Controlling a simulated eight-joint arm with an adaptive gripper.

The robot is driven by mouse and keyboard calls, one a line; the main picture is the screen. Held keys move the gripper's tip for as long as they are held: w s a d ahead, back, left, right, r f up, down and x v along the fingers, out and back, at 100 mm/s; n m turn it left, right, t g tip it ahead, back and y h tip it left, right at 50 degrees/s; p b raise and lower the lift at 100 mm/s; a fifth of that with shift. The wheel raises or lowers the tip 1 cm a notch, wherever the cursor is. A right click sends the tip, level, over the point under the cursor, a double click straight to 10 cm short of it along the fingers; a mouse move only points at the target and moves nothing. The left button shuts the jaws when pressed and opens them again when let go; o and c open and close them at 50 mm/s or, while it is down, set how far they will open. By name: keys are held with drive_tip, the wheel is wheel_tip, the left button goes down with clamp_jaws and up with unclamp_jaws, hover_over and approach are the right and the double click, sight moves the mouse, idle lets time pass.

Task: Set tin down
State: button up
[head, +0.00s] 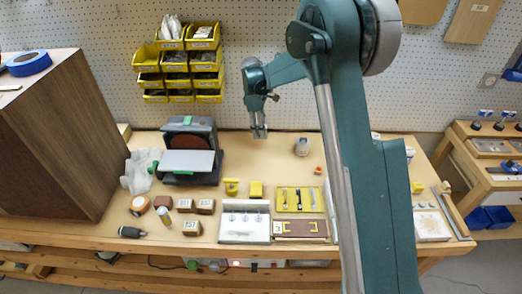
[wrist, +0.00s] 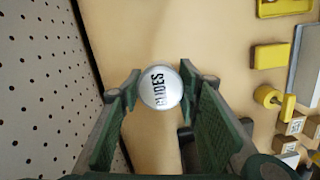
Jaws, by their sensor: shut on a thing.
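The tin (wrist: 160,88) is a round, silver-white thing with dark lettering on its top, seen from above in the wrist view. My gripper (wrist: 159,84) is shut on it, with one finger on each side. In the head view my gripper (head: 259,133) points down near the back of the bench, close to the pegboard. The tin is too small there to tell from the fingertips. I cannot tell whether its base touches the bench.
A grey sander-like machine (head: 189,160) stands to the left of my gripper. A small grey jar (head: 302,147) stands to the right. Yellow blocks (head: 256,190) and trays (head: 244,234) line the front. Yellow bins (head: 190,62) hang behind. Bench between gripper and blocks is clear.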

hover_over(262, 151)
drive_tip(key=shift+w+a+f+b, duration=0.1)
drive_tip(key=shift+a+f+b, duration=0.05)
drive_tip(key=shift+f, duration=1.4)
drive_tip(key=shift+a+f+b, duration=0.1)
drive_tip(key=shift+f+b, duration=0.05)
drive_tip(key=shift+f, duration=1.35)
drive_tip(key=shift+f, duration=1.85)
drive_tip(key=shift+f+b, duration=0.1)
drive_tip(key=shift+b, duration=0.2)
drive_tip(key=o, duration=0.5)
drive_tip(key=shift+f, duration=0.1)
drive_tip(key=o, duration=0.4)
drive_tip(key=shift+r, duration=0.2)
drive_tip(key=r, duration=0.4)
drive_tip(key=a+r+p, duration=0.1)
drive_tip(key=r, duration=0.7)
drive_tip(key=shift+w+a, duration=0.15)
drive_tip(key=shift+a, duration=0.05)
